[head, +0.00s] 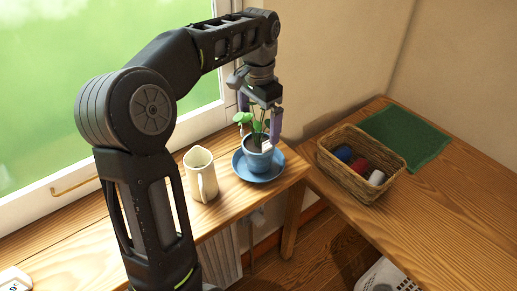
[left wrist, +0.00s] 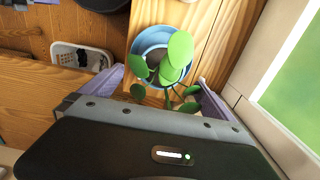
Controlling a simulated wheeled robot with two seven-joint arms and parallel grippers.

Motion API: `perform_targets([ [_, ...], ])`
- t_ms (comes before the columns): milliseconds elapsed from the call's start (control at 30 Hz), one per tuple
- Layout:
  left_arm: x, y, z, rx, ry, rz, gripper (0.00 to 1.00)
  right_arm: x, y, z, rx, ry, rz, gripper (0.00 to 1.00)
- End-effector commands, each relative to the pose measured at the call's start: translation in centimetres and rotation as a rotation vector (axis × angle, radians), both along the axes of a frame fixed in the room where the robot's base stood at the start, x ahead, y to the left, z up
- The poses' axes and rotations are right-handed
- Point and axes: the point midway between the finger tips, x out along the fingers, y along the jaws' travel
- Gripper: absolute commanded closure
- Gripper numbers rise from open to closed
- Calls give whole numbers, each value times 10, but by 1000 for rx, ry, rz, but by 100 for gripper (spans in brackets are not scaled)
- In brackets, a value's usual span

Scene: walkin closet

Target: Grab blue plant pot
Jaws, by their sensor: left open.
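The blue plant pot (head: 259,155) stands upright on a blue saucer (head: 279,172) on the wooden window shelf, with a green plant growing in it. My left gripper (head: 259,128) is directly above the pot, pointing down, with its purple fingers open on either side of the plant. In the left wrist view, the green leaves (left wrist: 180,50) cover part of the pot (left wrist: 153,60), and my open fingers show to the left and right below it. I cannot tell whether a finger touches the pot's rim. My right gripper is not in view.
A cream pitcher (head: 201,176) stands just left of the saucer. The window is behind the shelf. To the right, a wooden table holds a wicker basket (head: 345,178) with rolled items and a green cloth (head: 405,137). A white laundry basket (head: 385,279) is on the floor.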

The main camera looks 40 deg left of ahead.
Motion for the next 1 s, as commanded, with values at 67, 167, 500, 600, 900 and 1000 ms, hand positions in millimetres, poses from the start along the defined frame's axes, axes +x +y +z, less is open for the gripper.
perform_targets([
  [67, 0, 0, -1, 0, 1, 0, 0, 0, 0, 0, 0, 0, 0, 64],
  [167, 0, 0, -8, 0, 2, 0, 0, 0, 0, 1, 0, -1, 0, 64],
  [500, 0, 0, -26, 0, 0, 1, 0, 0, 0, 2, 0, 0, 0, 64],
  [600, 0, 0, -26, 0, 0, 1, 0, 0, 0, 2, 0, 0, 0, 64],
  [900, 0, 2, -52, 0, 5, 1, 0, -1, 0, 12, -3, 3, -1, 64],
  [1000, 0, 3, -68, -1, 3, 1, 0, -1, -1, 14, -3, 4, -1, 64],
])
